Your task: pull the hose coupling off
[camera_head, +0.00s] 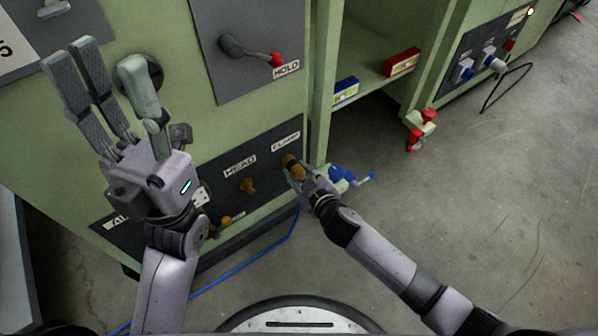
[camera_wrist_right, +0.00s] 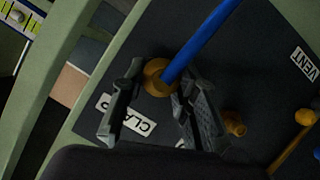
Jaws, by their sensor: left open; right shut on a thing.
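The brass hose coupling (camera_head: 291,163) is at the dark panel below the CLAMP label in the head view. My right gripper (camera_head: 298,174) is shut on it. In the right wrist view, the coupling (camera_wrist_right: 157,78) sits between the two fingers, with the blue hose (camera_wrist_right: 202,40) running up from it. I cannot tell whether it is still seated on its port. My left gripper (camera_head: 105,68) is open and empty, raised at the left in front of the green cabinet. The blue hose also shows along the floor (camera_head: 245,264) in the head view.
A brass fitting (camera_head: 248,186) under HEAD and a yellow-handled valve (camera_head: 222,224) are on the same panel. A red-knobbed lever (camera_head: 258,52) is above. Blue (camera_head: 345,91) and red (camera_head: 402,63) boxes lie on the shelf. A blue-handled valve (camera_head: 347,176) is close right.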

